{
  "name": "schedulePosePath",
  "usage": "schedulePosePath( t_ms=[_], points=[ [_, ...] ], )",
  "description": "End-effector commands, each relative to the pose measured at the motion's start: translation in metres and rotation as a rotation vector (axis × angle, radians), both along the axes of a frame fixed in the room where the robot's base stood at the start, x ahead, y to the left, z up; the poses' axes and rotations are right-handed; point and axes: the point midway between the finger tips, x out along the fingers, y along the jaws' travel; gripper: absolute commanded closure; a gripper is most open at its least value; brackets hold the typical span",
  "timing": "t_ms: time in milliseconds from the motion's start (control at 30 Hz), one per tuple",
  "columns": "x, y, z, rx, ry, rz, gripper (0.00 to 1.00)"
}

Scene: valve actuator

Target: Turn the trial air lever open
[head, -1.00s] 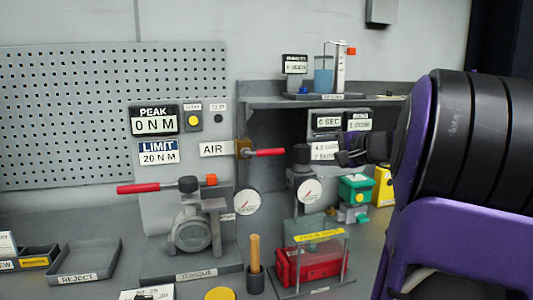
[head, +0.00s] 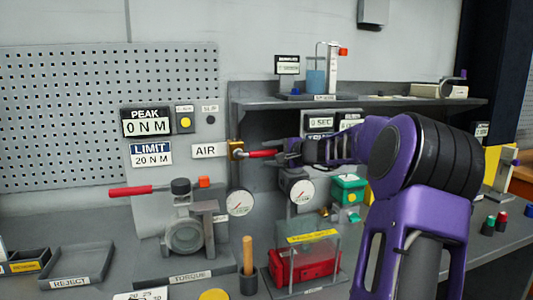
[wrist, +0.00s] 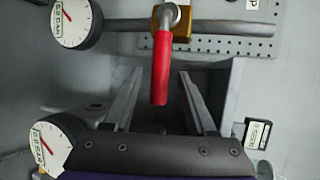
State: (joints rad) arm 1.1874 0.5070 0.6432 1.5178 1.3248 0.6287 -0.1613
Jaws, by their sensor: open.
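The air lever is a red handle (head: 262,154) on a brass valve (head: 236,150), beside the white AIR sign (head: 206,151). The handle points right, level, in the head view. My gripper (head: 280,154) is at the handle's right end. In the wrist view the red handle (wrist: 161,68) hangs from the brass valve (wrist: 172,22), its free end between the tips of my open gripper (wrist: 158,75). Gaps show on both sides of the handle there, so the fingers do not appear to grip it.
A second red lever (head: 131,190) sits on the torque fixture at lower left. Round gauges (head: 240,202) and (head: 302,191) hang below the air line. A shelf (head: 360,103) runs above my gripper. A clear box with a red item (head: 305,262) stands below.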

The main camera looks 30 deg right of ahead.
Motion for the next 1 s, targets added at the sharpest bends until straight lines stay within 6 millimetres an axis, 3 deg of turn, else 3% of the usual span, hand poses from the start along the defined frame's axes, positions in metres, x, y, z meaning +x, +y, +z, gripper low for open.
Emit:
schedulePosePath(
  t_ms=[200,467,800,1000],
  points=[
    [0.015,0.003,-0.003,0.000,0.000,0.000,0.43],
    [0.016,0.003,-0.004,-0.001,0.000,-0.001,0.43],
    [0.016,0.002,-0.004,-0.001,0.000,-0.001,1.00],
    [0.016,0.002,-0.004,-0.001,0.000,-0.001,1.00]
  ],
)
